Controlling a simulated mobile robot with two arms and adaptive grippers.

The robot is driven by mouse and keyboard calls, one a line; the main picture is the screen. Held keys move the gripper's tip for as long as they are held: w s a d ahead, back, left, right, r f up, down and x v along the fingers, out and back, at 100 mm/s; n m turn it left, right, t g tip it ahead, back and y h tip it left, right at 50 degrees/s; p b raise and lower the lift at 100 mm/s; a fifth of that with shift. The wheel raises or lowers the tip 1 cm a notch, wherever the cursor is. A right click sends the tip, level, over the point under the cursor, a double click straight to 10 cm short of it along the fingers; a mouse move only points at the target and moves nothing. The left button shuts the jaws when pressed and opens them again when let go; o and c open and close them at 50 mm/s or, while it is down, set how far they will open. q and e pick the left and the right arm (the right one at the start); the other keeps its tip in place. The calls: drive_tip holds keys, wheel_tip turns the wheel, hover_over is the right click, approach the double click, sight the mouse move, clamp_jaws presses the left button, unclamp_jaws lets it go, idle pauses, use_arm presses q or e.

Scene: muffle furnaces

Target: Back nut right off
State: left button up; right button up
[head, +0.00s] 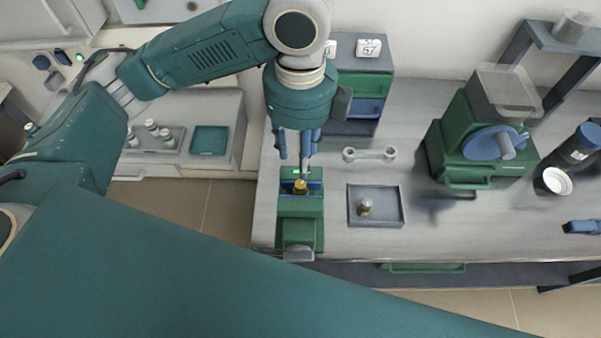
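A small green vise (299,207) with blue jaws stands at the left end of the grey bench. A brass-yellow nut or fitting (300,186) sits upright between the jaws; its thread is too small to make out. My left gripper (294,160) points down just above and behind the vise. Its blue fingers are apart, with a visible gap and nothing clearly held between them. The tips look close to the brass piece, but I cannot tell whether they touch it. My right gripper is not in view.
A grey tray (392,219) holding a small brass and silver piece (364,207) lies right of the vise. A wrench (369,154) lies behind the tray. A drawer unit (366,85) stands behind my gripper. A green machine (470,160) stands to the right.

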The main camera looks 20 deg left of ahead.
sight(300, 184)
use_arm(q)
wheel_tip(300, 184, down, 10)
drive_tip(key=shift+f+p, duration=0.15)
drive_tip(key=shift+p, duration=0.2)
